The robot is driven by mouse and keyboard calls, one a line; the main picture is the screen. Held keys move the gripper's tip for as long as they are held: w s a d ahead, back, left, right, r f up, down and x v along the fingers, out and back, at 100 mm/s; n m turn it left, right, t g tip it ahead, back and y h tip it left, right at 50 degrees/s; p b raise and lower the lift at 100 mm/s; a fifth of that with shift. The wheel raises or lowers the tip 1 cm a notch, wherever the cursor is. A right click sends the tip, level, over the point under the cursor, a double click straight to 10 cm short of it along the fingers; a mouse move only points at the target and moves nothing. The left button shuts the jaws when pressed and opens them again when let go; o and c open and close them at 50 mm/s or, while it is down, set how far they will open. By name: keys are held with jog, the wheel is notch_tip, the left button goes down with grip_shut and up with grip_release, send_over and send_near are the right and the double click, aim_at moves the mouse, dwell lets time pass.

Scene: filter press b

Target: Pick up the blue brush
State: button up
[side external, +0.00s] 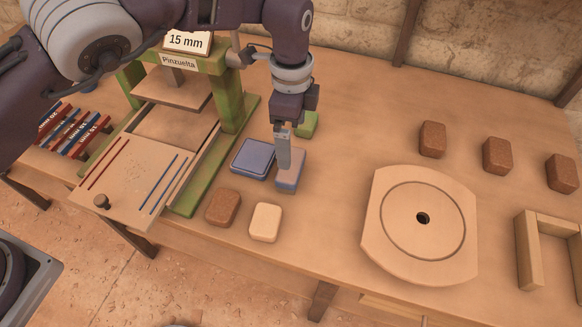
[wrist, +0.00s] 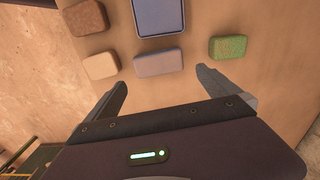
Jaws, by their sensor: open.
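The blue brush (side external: 288,183) is a small rounded block, blue on its side with a tan-looking top in the side view. It lies on the table just right of a blue tray. In the wrist view the brush (wrist: 158,63) looks grey-blue and sits just beyond the gap between my fingertips. My gripper (side external: 284,164) points down over the brush, and its fingers partly cover it in the side view. In the wrist view my gripper (wrist: 161,78) is open with nothing between its fingers. I cannot tell whether the fingertips touch the brush.
The blue tray (side external: 253,158) is close beside the brush. A green block (side external: 307,124) is behind it; a brown block (side external: 222,207) and a cream block (side external: 266,222) are in front. A green-framed press (side external: 236,100) stands left, a round wooden plate (side external: 423,250) right.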

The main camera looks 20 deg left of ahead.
notch_tip(320, 180, down, 8)
jog(key=shift+s+r, duration=0.1)
jog(key=shift+s, duration=0.05)
jog(key=c, duration=1.1)
notch_tip(320, 180, up, 10)
